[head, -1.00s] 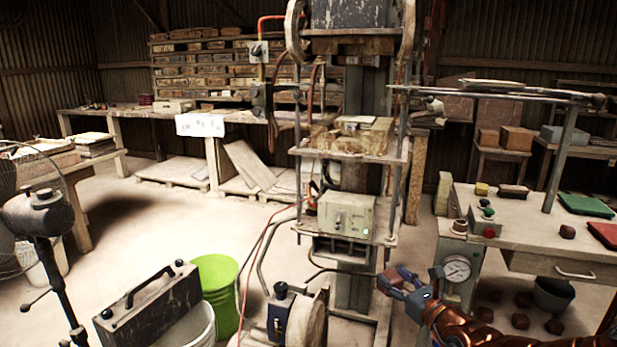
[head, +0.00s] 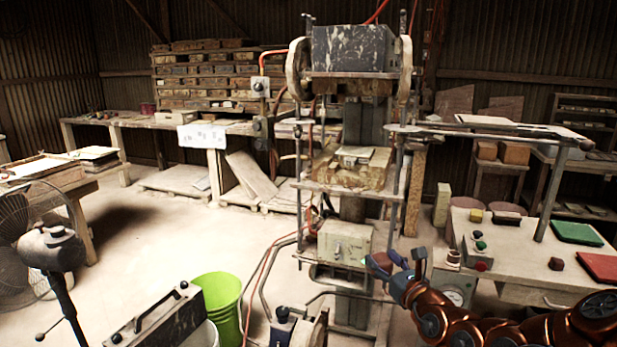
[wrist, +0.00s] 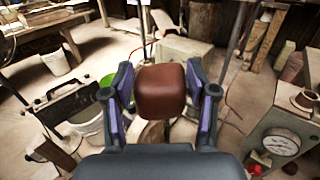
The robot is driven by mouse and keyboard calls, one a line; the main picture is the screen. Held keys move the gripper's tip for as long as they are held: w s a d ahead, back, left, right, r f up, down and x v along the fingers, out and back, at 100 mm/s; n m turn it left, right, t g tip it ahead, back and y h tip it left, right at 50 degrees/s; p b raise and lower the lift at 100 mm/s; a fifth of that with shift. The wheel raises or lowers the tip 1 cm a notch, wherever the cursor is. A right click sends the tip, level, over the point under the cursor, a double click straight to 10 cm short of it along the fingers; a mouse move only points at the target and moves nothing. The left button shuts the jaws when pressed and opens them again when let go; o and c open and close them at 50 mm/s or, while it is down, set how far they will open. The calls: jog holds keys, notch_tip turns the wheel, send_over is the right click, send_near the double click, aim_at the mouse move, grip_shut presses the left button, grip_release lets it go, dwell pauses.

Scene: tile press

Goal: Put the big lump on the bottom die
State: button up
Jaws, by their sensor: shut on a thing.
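My gripper (head: 382,264) is shut on the big lump (wrist: 160,92), a smooth reddish-brown block with rounded edges. In the wrist view it sits between the two purple fingers (wrist: 161,100). In the head view the lump shows only partly at the fingertips (head: 381,260). The bottom die (head: 352,170) appears to be the stained block on the press's middle shelf. The gripper is lower than this die and to its right in the picture. The lump is apart from the die.
The press frame has upright rods, a platform (head: 310,186) and a heavy upper part (head: 352,50). A grey-green box (head: 343,243) stands below the platform. The right table (head: 520,262) holds a small lump (head: 556,264) and a control box. A green bucket (head: 220,300) stands on the floor.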

notch_tip(320, 180, up, 4)
jog(key=shift+w+f+h+p, duration=0.15)
jog(key=shift+f+h+p, duration=0.15)
jog(key=shift+p, duration=0.45)
dwell(0.7)
